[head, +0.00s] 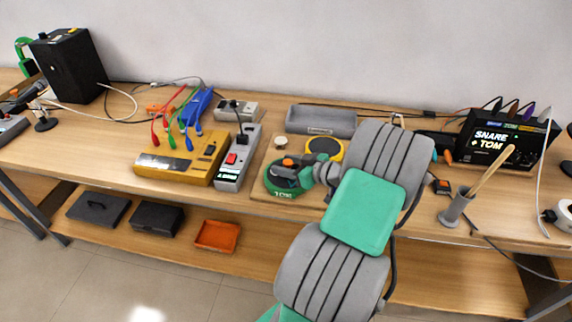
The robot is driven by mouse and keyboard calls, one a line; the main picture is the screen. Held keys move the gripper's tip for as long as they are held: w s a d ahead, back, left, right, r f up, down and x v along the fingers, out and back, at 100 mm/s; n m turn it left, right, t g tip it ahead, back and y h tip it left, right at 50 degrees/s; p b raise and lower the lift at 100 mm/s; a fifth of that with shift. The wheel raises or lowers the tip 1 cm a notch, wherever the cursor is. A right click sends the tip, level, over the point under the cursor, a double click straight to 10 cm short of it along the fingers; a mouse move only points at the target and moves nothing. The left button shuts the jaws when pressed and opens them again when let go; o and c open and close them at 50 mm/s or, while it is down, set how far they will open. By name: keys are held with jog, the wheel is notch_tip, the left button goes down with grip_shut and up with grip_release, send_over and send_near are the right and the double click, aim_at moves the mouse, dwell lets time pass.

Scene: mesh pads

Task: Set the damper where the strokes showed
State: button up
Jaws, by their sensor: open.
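A drum module (496,138) at the right has a screen reading "SNARE + TOM". A green-rimmed round pad (284,193), with "TOM" seemingly on its front, sits on a wooden board. A yellow-rimmed round pad (338,152) lies behind it, partly hidden by my arm. A small cream disc (281,143) sits on the board behind the green pad; I cannot tell whether it is the damper. My gripper (289,168) is open over the green pad and covers part of it. A small orange patch shows at its fingers; I cannot tell whether it belongs to them.
A grey tray (321,121) stands behind the pads. A yellow cabled box (181,165) and a grey power strip (237,158) are left. A cup (455,209) of sticks and a small dark orange-marked block (441,187) are right. My arm hides the board's right part.

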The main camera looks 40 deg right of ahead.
jog(key=shift+s+r, duration=0.1)
jog(key=shift+r, duration=0.1)
jog(key=v, duration=1.2)
jog(key=w+a+g, duration=0.1)
jog(key=w+a, duration=0.1)
jog(key=w+a+f+g+y, duration=0.1)
jog(key=a, duration=0.2)
jog(key=w+a+g+b, duration=0.1)
jog(key=w+a, duration=0.1)
jog(key=shift+w+a+f+n+y, duration=0.3)
jog(key=shift+w+a+n, duration=0.05)
jog(key=shift+n, duration=0.05)
jog(key=w+a+g, duration=0.2)
jog(key=a+g, duration=0.2)
jog(key=a, duration=0.6)
jog(key=s+a+r+m+g+h, duration=0.1)
jog(key=s+a+g+h, duration=0.1)
jog(key=s+a, duration=0.2)
jog(key=s+a+r+m+g+h, duration=0.1)
jog(key=s+a, duration=0.3)
jog(key=a, duration=0.7)
jog(key=shift+s+g+h, duration=0.25)
jog(key=shift+g+h, duration=0.15)
jog(key=shift+h, duration=0.1)
jog(key=shift+d+m, duration=0.1)
jog(key=shift+m, duration=0.2)
